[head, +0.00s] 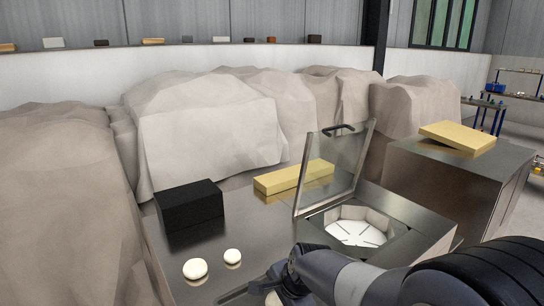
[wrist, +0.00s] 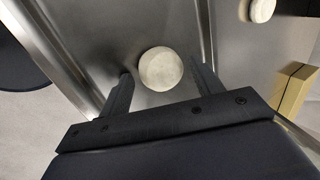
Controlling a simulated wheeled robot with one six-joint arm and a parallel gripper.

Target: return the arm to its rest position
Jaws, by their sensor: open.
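My gripper (head: 246,290) is low over the front of the metal worktop, with my arm reaching in from the lower right. In the wrist view its two dark fingers (wrist: 166,74) are apart. A round pale dough ball (wrist: 160,68) shows in the gap between the fingertips, with clear space on both sides. I cannot tell how far below the tips it lies. In the head view a pale piece (head: 272,299) is partly hidden by my gripper. Two more dough balls, a left one (head: 195,268) and a right one (head: 232,256), lie on the worktop.
An open machine with a raised clear lid (head: 328,172) and round bowl (head: 358,229) stands right of centre. A black box (head: 189,204) and yellow block (head: 291,177) sit behind. Another yellow block (head: 457,137) lies on a metal cabinet (head: 455,178). Covered shapes (head: 215,125) fill the back.

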